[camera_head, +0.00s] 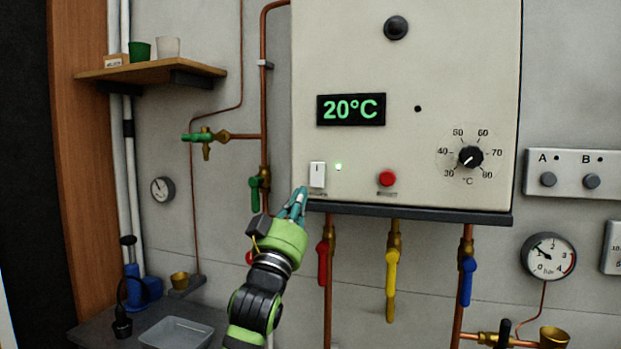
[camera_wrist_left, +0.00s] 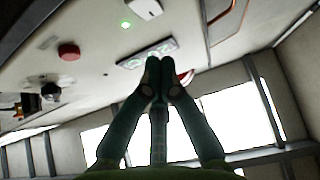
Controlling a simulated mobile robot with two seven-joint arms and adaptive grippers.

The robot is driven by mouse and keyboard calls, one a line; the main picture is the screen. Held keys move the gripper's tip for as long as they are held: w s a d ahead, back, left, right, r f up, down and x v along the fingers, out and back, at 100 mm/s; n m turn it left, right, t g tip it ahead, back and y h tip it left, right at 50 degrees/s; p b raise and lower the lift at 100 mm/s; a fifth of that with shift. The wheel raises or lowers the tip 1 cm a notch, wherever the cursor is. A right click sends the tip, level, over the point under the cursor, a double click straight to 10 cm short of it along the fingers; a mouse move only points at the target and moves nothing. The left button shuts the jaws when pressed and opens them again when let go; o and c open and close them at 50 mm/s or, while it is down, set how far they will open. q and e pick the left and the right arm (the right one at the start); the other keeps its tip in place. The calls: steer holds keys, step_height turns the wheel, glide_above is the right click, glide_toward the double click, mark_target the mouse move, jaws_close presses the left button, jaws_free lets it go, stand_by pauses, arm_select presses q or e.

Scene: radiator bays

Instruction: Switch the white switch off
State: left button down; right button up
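The white switch (camera_head: 317,175) sits on the lower left of the cream boiler panel, beside a small lit green lamp (camera_head: 338,167). My left gripper (camera_head: 300,193) is just below and left of the switch in the head view, with its fingertips near the panel's bottom edge. In the left wrist view the fingers (camera_wrist_left: 160,62) are shut together with nothing between them. That view also shows the white switch (camera_wrist_left: 147,8) beyond the fingertips, apart from them, and the green lamp (camera_wrist_left: 126,25). My right gripper is in neither view.
A red button (camera_head: 387,178) and a black dial (camera_head: 471,157) are on the same panel. The display (camera_head: 351,109) reads 20°C. Red (camera_head: 323,262), yellow (camera_head: 391,272) and blue (camera_head: 467,281) valve handles hang below. A green-handled valve (camera_head: 255,194) is left of the gripper.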

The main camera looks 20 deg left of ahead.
mark_target(316, 173)
arm_select(q)
steer(key=shift+w+d+r+p, duration=0.15)
steer(key=shift+w+p, duration=0.3)
steer(key=shift+w, duration=0.65)
steer(key=shift+w+a+r+p, duration=0.1)
steer(key=shift+w+r+p, duration=0.3)
steer(key=shift+w, duration=0.75)
steer(key=shift+w+d+r+p, duration=0.1)
steer(key=shift+w+p, duration=0.45)
steer(key=shift+w, duration=0.55)
steer(key=shift+f, duration=0.1)
